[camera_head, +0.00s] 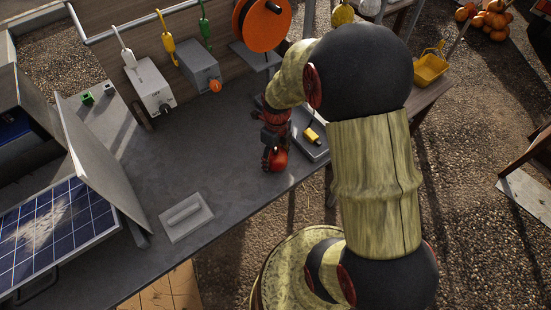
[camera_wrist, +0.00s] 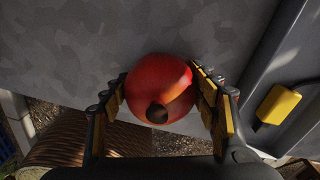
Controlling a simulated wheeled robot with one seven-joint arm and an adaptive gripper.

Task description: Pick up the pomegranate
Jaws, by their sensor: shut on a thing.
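The pomegranate (camera_wrist: 160,84) is round and red, with a dark opening at its crown facing the wrist camera. My gripper (camera_wrist: 163,98) has its yellow-padded fingers on the pomegranate's left and right sides, shut on it. In the head view, the pomegranate (camera_head: 276,158) shows below my gripper (camera_head: 274,142), near the front edge of the grey table. My arm hides part of the table behind it. I cannot tell whether the pomegranate touches the table.
The grey table (camera_head: 150,185) has free room left of my gripper. A tray with a yellow item (camera_head: 312,134) lies close on the right. A flat grey plate with a handle (camera_head: 186,217) is at the front left. Boxes with cables (camera_head: 150,88) stand at the back, and a solar panel (camera_head: 50,230) is at left.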

